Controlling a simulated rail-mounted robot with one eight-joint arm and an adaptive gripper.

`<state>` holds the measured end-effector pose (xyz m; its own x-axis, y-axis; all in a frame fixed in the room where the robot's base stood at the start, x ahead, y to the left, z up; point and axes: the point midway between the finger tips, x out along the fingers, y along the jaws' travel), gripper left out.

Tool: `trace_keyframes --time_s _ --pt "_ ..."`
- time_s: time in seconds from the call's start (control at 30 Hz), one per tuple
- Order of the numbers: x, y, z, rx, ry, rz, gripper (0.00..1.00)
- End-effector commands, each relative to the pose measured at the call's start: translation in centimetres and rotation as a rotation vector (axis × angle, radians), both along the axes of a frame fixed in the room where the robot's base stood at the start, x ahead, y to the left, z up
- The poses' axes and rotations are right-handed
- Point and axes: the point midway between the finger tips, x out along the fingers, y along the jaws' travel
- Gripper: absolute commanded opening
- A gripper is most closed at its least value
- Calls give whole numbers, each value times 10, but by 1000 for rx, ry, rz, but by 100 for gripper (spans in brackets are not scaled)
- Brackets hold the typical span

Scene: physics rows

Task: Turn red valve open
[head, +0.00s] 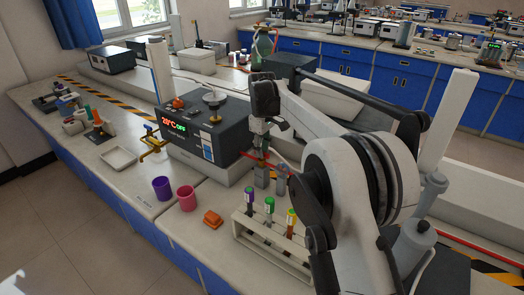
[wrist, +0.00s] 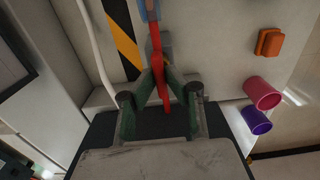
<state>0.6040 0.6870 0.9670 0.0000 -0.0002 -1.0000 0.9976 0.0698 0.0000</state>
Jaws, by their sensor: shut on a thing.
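The red valve (wrist: 155,40) has a long red handle that runs down between my fingers in the wrist view. In the head view a small red part of it (head: 257,159) shows beside the grey instrument, mostly hidden by my arm. My gripper (wrist: 158,82) is shut on the red handle, with one green finger on each side. It points down at the bench in the head view (head: 263,147). A blue-grey fitting sits at the far end of the handle in the wrist view.
A grey instrument (head: 204,135) with a red and green display stands left of my gripper. A test tube rack (head: 262,240), an orange block (head: 213,219), a pink cup (head: 187,198) and a purple cup (head: 162,187) stand in front. A yellow valve (head: 152,142) is farther left.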

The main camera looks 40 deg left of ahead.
Motion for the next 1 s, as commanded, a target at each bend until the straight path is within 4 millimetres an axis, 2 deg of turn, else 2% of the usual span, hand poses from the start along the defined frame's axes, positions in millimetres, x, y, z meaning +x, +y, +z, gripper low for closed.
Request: trace_keyframes --time_s 0.27,0.3,0.43,0.77,0.87,1.0 --pt "0 0 1 1 -1 1 0" --pt "0 0 1 1 -1 1 14" --pt "0 0 0 1 -1 0 29" --pt "0 0 4 0 0 0 29" --pt "0 0 15 0 0 0 29" --pt "0 0 39 0 0 0 29"
